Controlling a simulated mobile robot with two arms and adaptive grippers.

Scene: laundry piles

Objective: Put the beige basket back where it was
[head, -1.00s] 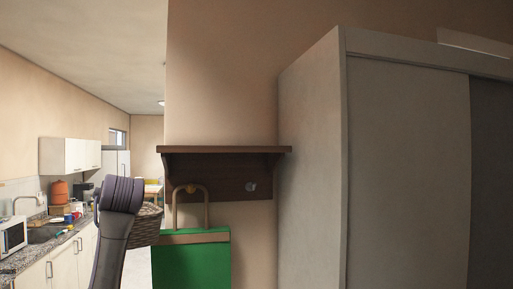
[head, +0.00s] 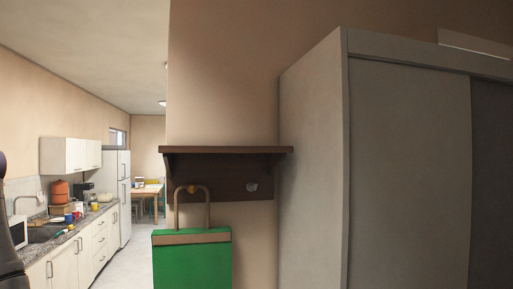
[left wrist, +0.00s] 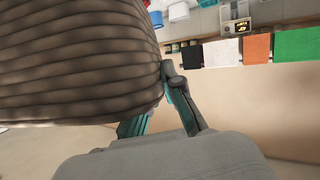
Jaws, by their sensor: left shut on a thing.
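The beige basket (left wrist: 75,60) fills the upper left of the left wrist view, a woven brownish body seen from very close. My left gripper (left wrist: 155,105) is shut on the basket at its right lower edge; one dark finger shows outside and teal parts show beneath the basket. The basket is not in the head view now. Only a dark piece of my left arm shows at the head view's left edge. My right gripper is in neither view.
A dark wooden wall shelf (head: 225,151) with hooks holds a hanging green bag (head: 192,262). A large grey wardrobe (head: 312,170) stands right. The kitchen counter (head: 75,232), fridge (head: 117,195) and a table (head: 149,189) lie left. Floor between counter and bag is clear.

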